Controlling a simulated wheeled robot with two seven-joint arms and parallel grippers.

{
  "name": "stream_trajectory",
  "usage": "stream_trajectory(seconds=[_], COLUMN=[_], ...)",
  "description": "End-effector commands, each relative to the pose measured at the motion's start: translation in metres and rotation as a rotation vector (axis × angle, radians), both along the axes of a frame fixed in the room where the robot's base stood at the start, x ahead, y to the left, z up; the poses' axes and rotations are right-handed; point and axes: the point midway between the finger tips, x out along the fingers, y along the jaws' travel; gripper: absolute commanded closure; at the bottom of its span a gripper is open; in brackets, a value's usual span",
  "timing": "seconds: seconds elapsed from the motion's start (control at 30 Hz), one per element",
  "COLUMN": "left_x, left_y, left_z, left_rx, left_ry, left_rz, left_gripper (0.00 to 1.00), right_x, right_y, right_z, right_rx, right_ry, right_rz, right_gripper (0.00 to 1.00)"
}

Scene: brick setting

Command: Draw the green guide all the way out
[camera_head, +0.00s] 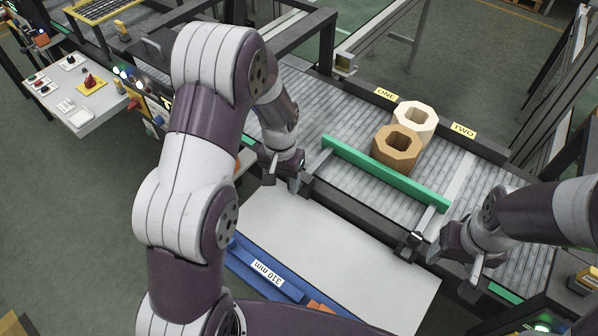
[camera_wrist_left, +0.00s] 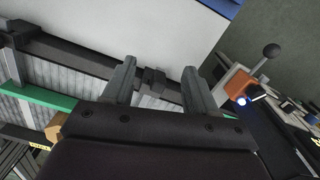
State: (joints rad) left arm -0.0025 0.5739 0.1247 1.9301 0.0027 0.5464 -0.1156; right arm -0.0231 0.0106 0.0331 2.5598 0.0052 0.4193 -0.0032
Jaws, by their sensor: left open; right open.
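The green guide (camera_head: 385,174) lies as a long bar slantwise over the grey roller conveyor, on the near side of two blocks. A green bar (camera_wrist_left: 45,98) also shows at the left of the left wrist view. My left gripper (camera_head: 282,180) is open by the conveyor's near edge, left of the guide and apart from it. In the wrist view a dark block on the rail (camera_wrist_left: 153,76) appears between its fingers (camera_wrist_left: 160,88); contact cannot be told. My right gripper (camera_head: 474,280) is open near the conveyor's front edge, right of the black clamp (camera_head: 411,243), with nothing visible in it.
A brown octagonal block (camera_head: 396,148) and a cream one (camera_head: 415,118) stand on the rollers behind the guide. A pale table (camera_head: 330,255) lies in front, with a blue bar marked 310 mm (camera_head: 262,272). A control panel (camera_head: 85,95) stands left.

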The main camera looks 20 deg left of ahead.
Motion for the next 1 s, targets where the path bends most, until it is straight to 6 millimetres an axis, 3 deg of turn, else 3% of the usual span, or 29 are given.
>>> stream_trajectory(seconds=[0.03, 0.1, 0.2, 0.27, 0.43, 0.8, 1.0], left_x=[0.025, 0.056, 0.089, 0.099, 0.093, 0.093, 0.094], left_y=[0.001, 0.002, 0.002, 0.002, 0.002, 0.002, 0.002], left_z=[-0.005, -0.014, -0.011, -0.002, -0.024, -0.108, -0.126], left_rx=[-0.001, -0.002, -0.002, -0.001, -0.004, -0.003, -0.003], left_ry=[0.004, -0.003, -0.037, -0.051, -0.026, -0.030, -0.033], left_rz=[-0.033, -0.092, -0.164, -0.204, -0.241, -0.238, -0.238], left_gripper=[0.43, 0.43, 0.43, 0.43, 0.43, 0.43, 0.43], right_x=[0.000, 0.000, 0.000, 0.000, 0.000, 0.000, 0.000], right_y=[0.000, 0.000, 0.000, 0.000, 0.000, 0.000, 0.000], right_z=[0.010, 0.011, 0.009, 0.009, 0.020, 0.047, 0.051], right_rx=[0.000, 0.000, 0.000, 0.000, 0.000, 0.000, 0.000], right_ry=[0.001, 0.001, 0.001, 0.001, 0.001, 0.001, 0.001], right_rz=[0.000, 0.000, 0.000, 0.000, 0.000, 0.000, 0.000], right_gripper=[0.33, 0.33, 0.33, 0.33, 0.33, 0.33, 0.33])
